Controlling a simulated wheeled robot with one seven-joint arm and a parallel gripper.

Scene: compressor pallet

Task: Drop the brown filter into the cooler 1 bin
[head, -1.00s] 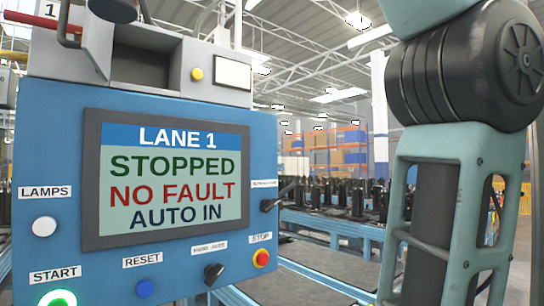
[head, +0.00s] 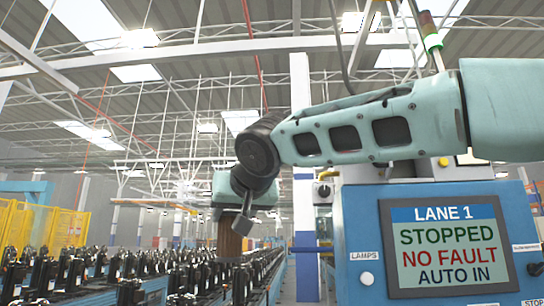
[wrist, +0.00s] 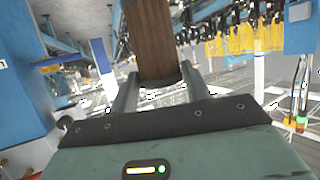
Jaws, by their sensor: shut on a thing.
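The brown filter (head: 230,239) hangs below my gripper (head: 238,212) in the head view, left of the middle. In the wrist view the brown filter (wrist: 155,40) is a dark brown, wood-like block between the two fingers of my gripper (wrist: 157,85), which is shut on it. It is held up in the air, clear of the rows of black units behind it. I cannot make out the cooler 1 bin in either current view.
A blue control panel (head: 357,215) with a lane 1 screen (head: 448,247) stands at the right, behind my arm. Rows of black units (head: 125,272) fill the lower left. Yellow fencing (head: 45,225) stands at the far left. A white pillar (head: 302,120) rises at the middle.

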